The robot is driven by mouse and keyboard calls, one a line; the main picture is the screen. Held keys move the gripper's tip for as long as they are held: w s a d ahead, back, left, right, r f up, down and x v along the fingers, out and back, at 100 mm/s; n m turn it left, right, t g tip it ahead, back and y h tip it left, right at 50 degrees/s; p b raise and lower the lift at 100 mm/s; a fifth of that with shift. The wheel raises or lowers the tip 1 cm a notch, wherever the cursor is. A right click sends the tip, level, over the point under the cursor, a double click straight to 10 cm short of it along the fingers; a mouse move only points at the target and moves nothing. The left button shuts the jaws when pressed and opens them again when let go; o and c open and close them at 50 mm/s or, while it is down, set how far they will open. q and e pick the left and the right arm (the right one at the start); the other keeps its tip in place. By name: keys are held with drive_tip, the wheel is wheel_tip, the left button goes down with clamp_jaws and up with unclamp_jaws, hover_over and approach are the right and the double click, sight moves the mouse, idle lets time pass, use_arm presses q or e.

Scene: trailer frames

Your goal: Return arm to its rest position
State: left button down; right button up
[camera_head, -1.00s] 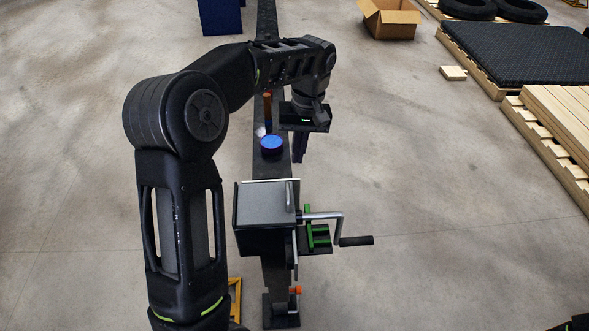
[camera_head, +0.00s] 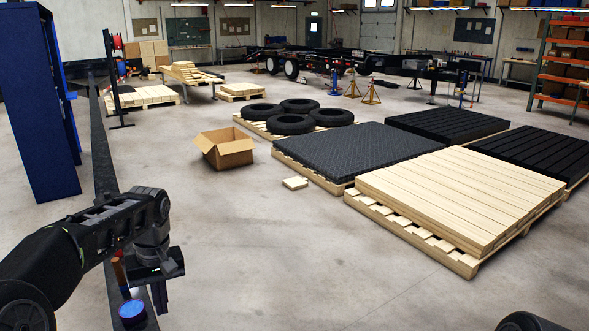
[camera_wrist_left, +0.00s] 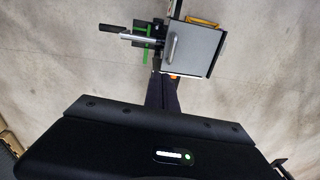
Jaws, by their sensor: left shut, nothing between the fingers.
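My left arm (camera_head: 75,245) comes in from the lower left of the head view, bent at the elbow. Its gripper (camera_head: 160,308) points down, shut and empty, beside a dark rail and a round blue-topped part (camera_head: 131,311). The gripper does not appear to hold or touch that part. In the left wrist view the closed fingers (camera_wrist_left: 163,92) show in the middle, with a grey box with a handle (camera_wrist_left: 190,48) and a green-marked crank piece (camera_wrist_left: 146,42) beyond them. My right gripper does not show.
A dark blue cabinet (camera_head: 42,110) stands at the left beside the long dark rail (camera_head: 103,165). An open cardboard box (camera_head: 226,150), tires (camera_head: 290,124) and pallets with planks (camera_head: 455,192) and black mats (camera_head: 355,150) stand on the right.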

use_arm(q)
drive_tip(key=w+d+f+m+t+h, duration=0.2)
drive_tip(key=w+d+f+m+t, duration=0.1)
drive_tip(key=w+d+f, duration=0.35)
drive_tip(key=s+d+f+m+t+h, duration=0.1)
drive_tip(key=s+d+f, duration=0.1)
drive_tip(key=d+f, duration=0.5)
drive_tip(key=s+d+f+m+t+h, duration=0.1)
drive_tip(key=s+d+f, duration=0.25)
drive_tip(key=f, duration=0.55)
drive_tip(key=s+d+f+g, duration=0.1)
drive_tip(key=s+d+f, duration=0.2)
drive_tip(key=s, duration=0.6)
drive_tip(key=s+d+f+g, duration=0.1)
drive_tip(key=s+d+f, duration=0.2)
drive_tip(key=s+f, duration=0.3)
drive_tip(key=s+d+f+g+h, duration=0.1)
drive_tip(key=s+f, duration=0.4)
drive_tip(key=s, duration=0.7)
drive_tip(key=shift+d+f+g, duration=0.2)
drive_tip(key=shift+d+g, duration=0.3)
drive_tip(key=shift+d, duration=0.6)
drive_tip(key=shift+a, duration=0.1)
